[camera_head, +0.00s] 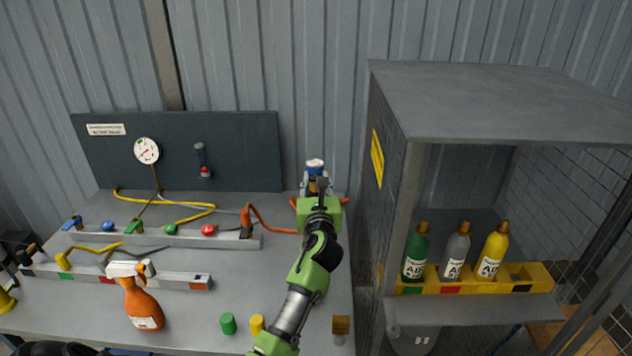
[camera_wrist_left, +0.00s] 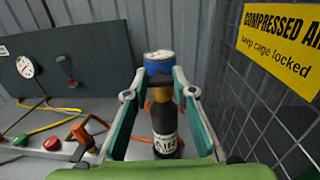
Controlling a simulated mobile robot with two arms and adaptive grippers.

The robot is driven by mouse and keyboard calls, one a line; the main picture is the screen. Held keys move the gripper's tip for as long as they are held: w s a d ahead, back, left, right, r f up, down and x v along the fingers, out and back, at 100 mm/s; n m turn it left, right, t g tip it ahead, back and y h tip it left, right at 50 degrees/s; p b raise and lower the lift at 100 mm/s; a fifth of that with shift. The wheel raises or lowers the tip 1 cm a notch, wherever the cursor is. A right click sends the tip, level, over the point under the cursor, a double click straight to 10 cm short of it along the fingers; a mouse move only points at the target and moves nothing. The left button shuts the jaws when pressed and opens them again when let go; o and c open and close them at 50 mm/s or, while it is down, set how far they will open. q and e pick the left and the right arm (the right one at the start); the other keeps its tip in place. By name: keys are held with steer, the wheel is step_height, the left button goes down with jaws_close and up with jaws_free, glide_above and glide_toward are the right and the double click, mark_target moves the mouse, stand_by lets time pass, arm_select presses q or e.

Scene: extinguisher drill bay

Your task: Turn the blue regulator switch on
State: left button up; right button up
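The blue regulator (camera_head: 315,165) sits at the back right of the bench, near the back wall. In the left wrist view the blue regulator (camera_wrist_left: 159,63) is a round blue piece with a pale top, above a dark bottle (camera_wrist_left: 165,125) with a white label. My left gripper (camera_head: 316,184) is at the regulator, and its fingers (camera_wrist_left: 159,75) stand on either side of the blue piece. They look open; whether the tips touch it is hard to tell. The switch's setting cannot be read. My right gripper is not in view.
The cage (camera_head: 385,215) with a yellow rack (camera_head: 435,287) of bottles stands close on the right. Orange hose (camera_head: 265,220) lies left of the regulator. Rails (camera_head: 190,238) with coloured knobs, an orange spray bottle (camera_head: 142,305) and small green and yellow caps are on the bench.

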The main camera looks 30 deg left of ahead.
arm_select(q)
steer(key=shift+n, duration=0.4)
steer(key=n, duration=0.3)
steer(key=shift+f, duration=0.1)
steer(key=n+b, duration=0.1)
steer(key=n, duration=0.3)
steer(key=shift+s+a+n, duration=0.1)
steer(key=shift+n, duration=0.2)
steer(key=n+b, duration=0.1)
steer(key=n, duration=0.3)
steer(key=shift+f, duration=0.15)
steer(key=n+b, duration=0.2)
steer(key=n, duration=0.3)
steer(key=shift+n, duration=0.4)
steer(key=o, duration=1.1)
